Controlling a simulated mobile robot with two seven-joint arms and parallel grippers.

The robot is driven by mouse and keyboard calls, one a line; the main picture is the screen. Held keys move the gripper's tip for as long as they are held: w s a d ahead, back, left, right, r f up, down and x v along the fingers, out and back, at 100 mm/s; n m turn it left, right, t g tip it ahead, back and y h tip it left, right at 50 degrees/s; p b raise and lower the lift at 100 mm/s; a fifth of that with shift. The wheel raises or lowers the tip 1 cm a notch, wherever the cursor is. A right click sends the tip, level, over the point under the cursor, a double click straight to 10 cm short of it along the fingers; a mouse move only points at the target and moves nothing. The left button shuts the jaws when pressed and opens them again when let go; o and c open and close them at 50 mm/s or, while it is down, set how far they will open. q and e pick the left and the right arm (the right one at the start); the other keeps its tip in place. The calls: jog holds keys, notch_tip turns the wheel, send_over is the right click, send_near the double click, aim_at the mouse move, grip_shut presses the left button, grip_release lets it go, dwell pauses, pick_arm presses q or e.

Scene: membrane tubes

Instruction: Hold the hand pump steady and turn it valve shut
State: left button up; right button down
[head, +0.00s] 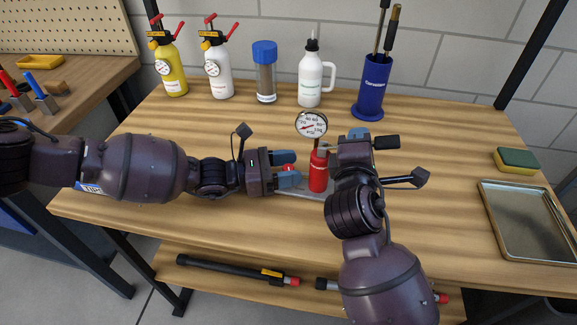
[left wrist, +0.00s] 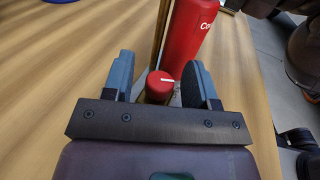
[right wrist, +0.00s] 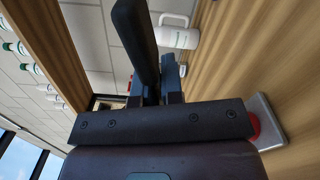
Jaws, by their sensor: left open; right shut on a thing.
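The hand pump (head: 318,172) is a red upright cylinder on a grey base plate, with a round white gauge (head: 311,125) above it. Its valve is a red knob (left wrist: 160,83) with a white mark, seen in the left wrist view. My left gripper (head: 291,168) is open, its blue-grey fingers on either side of the knob, with gaps visible. My right gripper (head: 352,140) is shut at the top of the pump, on a part mostly hidden by the gripper. A dark bar, apparently the pump's handle (right wrist: 139,40), sticks out by its fingers.
Yellow (head: 173,70) and white (head: 217,72) spray bottles, a blue-capped jar (head: 265,80), a white jug (head: 310,82) and a blue holder (head: 373,90) line the back. A metal tray (head: 525,225) and sponge (head: 517,160) are at right. The bench front is clear.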

pick_arm(q)
jog(key=c, duration=0.9)
jog(key=shift+m+g, duration=0.3)
jog(key=shift+g, duration=0.1)
jog(key=m+g, duration=0.2)
jog(key=shift+d+g, duration=0.1)
jog(key=shift+g, duration=0.3)
jog(key=shift+m+g, duration=1.2)
jog(key=shift+g, duration=0.9)
jog(key=o, duration=0.9)
jog(key=shift+a, duration=0.2)
